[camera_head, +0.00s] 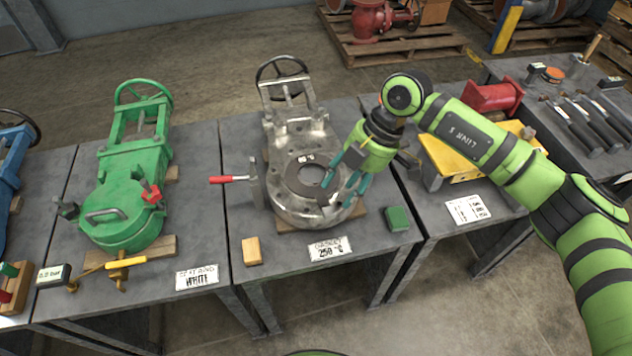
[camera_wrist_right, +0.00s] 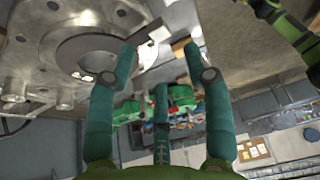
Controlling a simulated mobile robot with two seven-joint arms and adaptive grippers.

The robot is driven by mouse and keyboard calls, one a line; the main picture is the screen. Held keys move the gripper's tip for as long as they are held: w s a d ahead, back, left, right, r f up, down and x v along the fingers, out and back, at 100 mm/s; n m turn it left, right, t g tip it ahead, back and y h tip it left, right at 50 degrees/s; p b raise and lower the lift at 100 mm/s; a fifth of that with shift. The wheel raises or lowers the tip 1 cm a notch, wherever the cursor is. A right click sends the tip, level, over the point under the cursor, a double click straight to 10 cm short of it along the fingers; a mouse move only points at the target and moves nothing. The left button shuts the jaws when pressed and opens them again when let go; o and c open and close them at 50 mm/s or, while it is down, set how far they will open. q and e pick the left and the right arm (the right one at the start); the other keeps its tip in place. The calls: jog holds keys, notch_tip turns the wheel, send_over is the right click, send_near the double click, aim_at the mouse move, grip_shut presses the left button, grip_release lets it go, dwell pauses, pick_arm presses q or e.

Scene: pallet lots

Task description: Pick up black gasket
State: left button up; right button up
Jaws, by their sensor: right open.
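The black gasket (camera_head: 294,187) is a dark flat ring lying on the round flange of the bare-metal valve (camera_head: 288,206) on the middle table. In the right wrist view the gasket (camera_wrist_right: 72,52) shows as a dark curved band at upper left. My right gripper (camera_head: 335,196) is open at the ring's right side, with teal fingers pointing down toward the flange. In the right wrist view my right gripper (camera_wrist_right: 160,50) has its fingers spread, the left fingertip overlapping the ring's edge. Whether it touches the ring cannot be told. My left gripper is not in view.
A red-handled clamp (camera_head: 228,179) stands left of the flange. A tan block (camera_head: 251,251), a label card (camera_head: 329,249) and a green block (camera_head: 397,218) lie near the front edge. A green valve (camera_head: 128,210) is on the left table, a yellow piece (camera_head: 455,160) on the right.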

aim_at(330, 210)
jog(key=x, duration=0.7)
jog(key=shift+d+p, duration=0.25)
jog(key=shift+p, duration=0.15)
grip_shut()
